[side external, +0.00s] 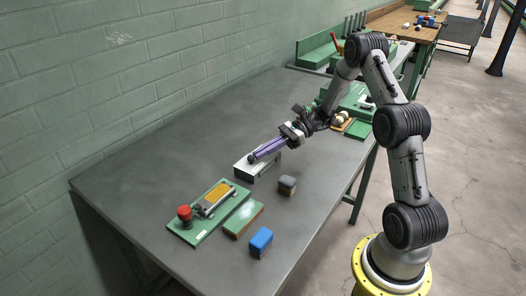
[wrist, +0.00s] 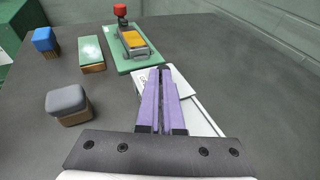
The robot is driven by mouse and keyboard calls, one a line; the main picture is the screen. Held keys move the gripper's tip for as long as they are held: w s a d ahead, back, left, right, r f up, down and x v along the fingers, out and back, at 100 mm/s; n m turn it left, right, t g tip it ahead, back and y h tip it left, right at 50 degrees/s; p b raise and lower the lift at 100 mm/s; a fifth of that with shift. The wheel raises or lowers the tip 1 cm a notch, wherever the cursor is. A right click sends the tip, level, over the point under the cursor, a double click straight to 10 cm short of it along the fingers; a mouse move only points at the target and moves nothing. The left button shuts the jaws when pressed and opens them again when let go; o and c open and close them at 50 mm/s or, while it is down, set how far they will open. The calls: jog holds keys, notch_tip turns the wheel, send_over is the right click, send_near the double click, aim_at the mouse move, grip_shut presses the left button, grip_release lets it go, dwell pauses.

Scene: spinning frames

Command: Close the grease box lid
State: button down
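A pale grey-white box (side external: 243,168) lies on the table below my gripper (side external: 252,158). Its top looks like a flat white panel, and it also shows in the wrist view (wrist: 203,116), partly hidden by the fingers. Which part is its lid, and how far open it is, I cannot tell. My gripper has purple fingers (wrist: 159,70), close together with only a thin slit between them and nothing visible in it. The fingertips reach over the box's far end in the wrist view; whether they touch it is unclear.
A green board (side external: 188,235) carries a red knob (side external: 184,212) and a metal frame with a yellow block (side external: 215,196). A green-topped block (side external: 243,218), a blue block (side external: 260,241) and a grey block (side external: 287,184) lie nearby. Green equipment (side external: 350,97) stands behind. The table's left side is clear.

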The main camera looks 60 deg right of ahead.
jog(key=v, duration=1.3)
jog(key=w+a+r+n+g, duration=0.3)
jog(key=a+r+n, duration=0.2)
jog(key=a+r, duration=0.5)
jog(key=s+a+r+n+g+h, duration=0.3)
jog(key=s+a+r+n, duration=0.15)
jog(key=a, duration=0.65)
jog(key=s+a+n+t+h, duration=0.1)
jog(key=s+a+n+h, duration=0.2)
jog(key=s, duration=0.4)
jog(key=s+a+n+h, duration=0.3)
jog(key=s+a+n, duration=0.1)
jog(key=s, duration=0.3)
jog(key=s+d+f+n+t+h, duration=0.3)
jog(key=s+d+n+h, duration=0.1)
jog(key=d+n, duration=0.2)
jog(key=shift+f+n+t, duration=0.35)
jog(key=shift+n+t, duration=0.05)
jog(key=shift+n, duration=0.05)
jog(key=shift+d, duration=0.1)
